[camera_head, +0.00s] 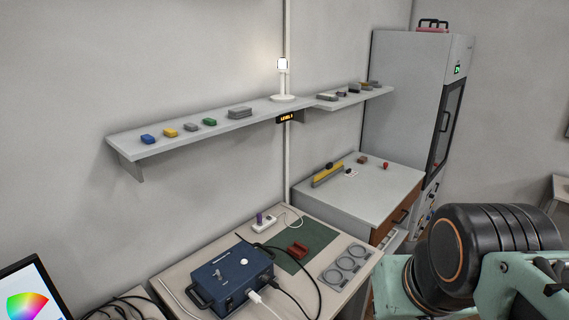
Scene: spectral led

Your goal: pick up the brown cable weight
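A small brown block (361,159) lies on the grey top of the cabinet at the right, near its back edge; it looks like the brown cable weight, but it is too small to be sure. A dark red-brown piece (297,250) sits on the green mat of the front bench. My arm shows large at the lower right in mint green and black, well in front of the cabinet. The fingers of my gripper cannot be seen.
The cabinet top (395,180) also holds a yellow-and-grey bar (327,175) and a red knob (385,166). A blue box (231,279) with cables stands on the front bench. A wall shelf (180,142) holds small coloured blocks. A tall grey cabinet (405,95) stands behind.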

